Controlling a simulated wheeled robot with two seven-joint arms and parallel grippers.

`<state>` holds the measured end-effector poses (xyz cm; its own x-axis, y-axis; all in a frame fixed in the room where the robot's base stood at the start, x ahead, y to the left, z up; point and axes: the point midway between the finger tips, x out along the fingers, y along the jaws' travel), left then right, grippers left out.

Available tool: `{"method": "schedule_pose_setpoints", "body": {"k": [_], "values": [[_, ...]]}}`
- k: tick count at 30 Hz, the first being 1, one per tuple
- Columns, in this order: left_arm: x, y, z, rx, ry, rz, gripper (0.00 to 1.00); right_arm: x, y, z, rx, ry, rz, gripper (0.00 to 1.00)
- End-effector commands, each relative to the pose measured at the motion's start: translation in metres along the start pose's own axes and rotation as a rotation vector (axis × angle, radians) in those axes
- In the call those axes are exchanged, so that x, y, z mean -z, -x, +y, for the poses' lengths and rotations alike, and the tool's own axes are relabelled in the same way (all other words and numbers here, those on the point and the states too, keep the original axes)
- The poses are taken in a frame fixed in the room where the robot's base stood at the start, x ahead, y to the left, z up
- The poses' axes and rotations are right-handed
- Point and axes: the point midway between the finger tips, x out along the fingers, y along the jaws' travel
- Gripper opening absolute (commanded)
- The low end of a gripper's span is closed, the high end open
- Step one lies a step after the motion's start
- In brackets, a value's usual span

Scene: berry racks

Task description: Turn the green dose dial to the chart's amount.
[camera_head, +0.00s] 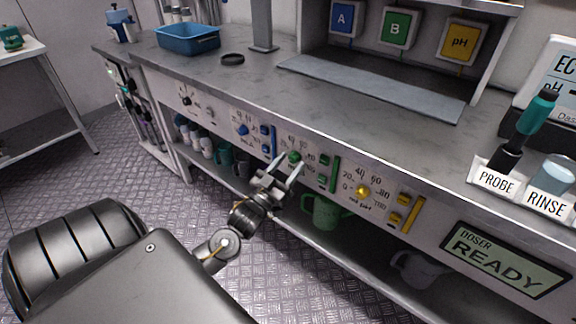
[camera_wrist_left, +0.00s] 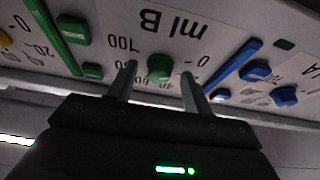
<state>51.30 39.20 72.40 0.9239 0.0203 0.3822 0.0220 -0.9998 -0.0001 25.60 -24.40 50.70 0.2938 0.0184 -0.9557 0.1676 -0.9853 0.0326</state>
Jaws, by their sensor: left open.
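The green dose dial (camera_head: 294,157) sits on the bench's front panel, between the blue dial (camera_head: 243,130) and the yellow dial (camera_head: 363,191). In the left wrist view the green dial (camera_wrist_left: 160,67) shows under the upside-down "ml B" label, with scale numbers around it. My left gripper (camera_head: 288,166) is open at the panel, its fingertips on either side of the green dial; the wrist view also shows the two fingers (camera_wrist_left: 156,78) flanking it. I cannot tell whether they touch it. The dial's pointer is too small to read. No chart with amounts is legible. My right gripper is not in view.
A green bar (camera_head: 335,174) and green buttons (camera_head: 323,160) are right of the dial. A doser display (camera_head: 505,259) reads "READY". Mugs, including a green one (camera_head: 325,213), stand on the shelf below. A blue tray (camera_head: 187,39) and a probe stand (camera_head: 494,180) are on the bench.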

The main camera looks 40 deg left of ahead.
Motion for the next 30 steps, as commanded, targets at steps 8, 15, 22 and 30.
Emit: {"method": "schedule_pose_setpoints", "body": {"k": [8,15,22,30], "values": [[0.0,0.0,0.0,0.0,0.0,0.0,0.29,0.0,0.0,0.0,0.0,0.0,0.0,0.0],[0.0,0.0,0.0,0.0,0.0,0.0,0.06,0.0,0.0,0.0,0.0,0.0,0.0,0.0],[0.001,0.0,-0.001,-0.015,-0.036,0.0,0.06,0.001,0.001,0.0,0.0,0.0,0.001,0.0],[0.003,-0.001,-0.003,-0.079,-0.189,0.0,0.06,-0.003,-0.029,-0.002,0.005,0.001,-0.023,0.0]]}}
